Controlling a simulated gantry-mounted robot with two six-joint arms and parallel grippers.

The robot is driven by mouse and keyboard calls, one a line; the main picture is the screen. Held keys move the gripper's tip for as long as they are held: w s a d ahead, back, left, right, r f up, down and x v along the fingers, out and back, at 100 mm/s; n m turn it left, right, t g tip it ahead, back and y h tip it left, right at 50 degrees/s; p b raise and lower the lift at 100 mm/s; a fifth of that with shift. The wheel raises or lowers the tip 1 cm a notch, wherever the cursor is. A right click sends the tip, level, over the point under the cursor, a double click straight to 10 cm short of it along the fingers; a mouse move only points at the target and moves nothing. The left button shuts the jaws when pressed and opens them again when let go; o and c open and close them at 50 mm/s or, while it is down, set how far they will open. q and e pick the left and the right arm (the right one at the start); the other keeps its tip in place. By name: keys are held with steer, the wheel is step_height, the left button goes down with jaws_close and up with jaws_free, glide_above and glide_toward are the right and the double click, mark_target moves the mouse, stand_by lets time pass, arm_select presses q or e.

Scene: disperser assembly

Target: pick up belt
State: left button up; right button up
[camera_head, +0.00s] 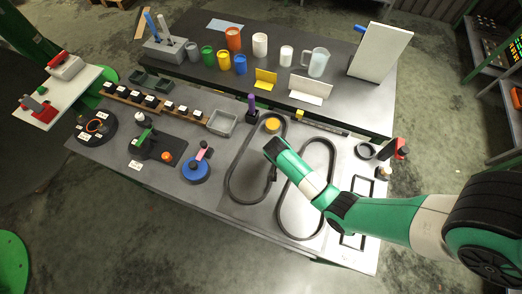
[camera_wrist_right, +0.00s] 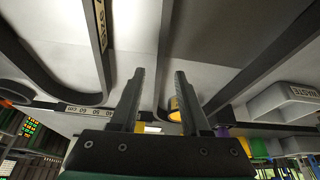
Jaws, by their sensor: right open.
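Two black belt loops lie on the grey table plate in the head view, a left one (camera_head: 229,182) and a right one (camera_head: 300,238). My right gripper (camera_head: 271,176) hangs over the area where the two loops come close; the arm hides part of the right loop. A dark curved band (camera_wrist_right: 42,82) crosses the left of that view and another (camera_wrist_right: 258,65) the right. Whether the fingertips touch a belt cannot be told.
A yellow round part (camera_head: 272,125) and a purple-topped post (camera_head: 252,106) stand by the left loop. A blue round base (camera_head: 195,172) is left of it. Cups, including an orange one (camera_head: 233,38), line the back shelf. A red-and-black part (camera_head: 400,150) is at right.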

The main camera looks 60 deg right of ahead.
steer(key=b+x, duration=0.1)
steer(key=x, duration=0.2)
steer(key=shift+f, duration=0.2)
jaws_close()
steer(key=shift+r, duration=0.1)
stand_by(1.1)
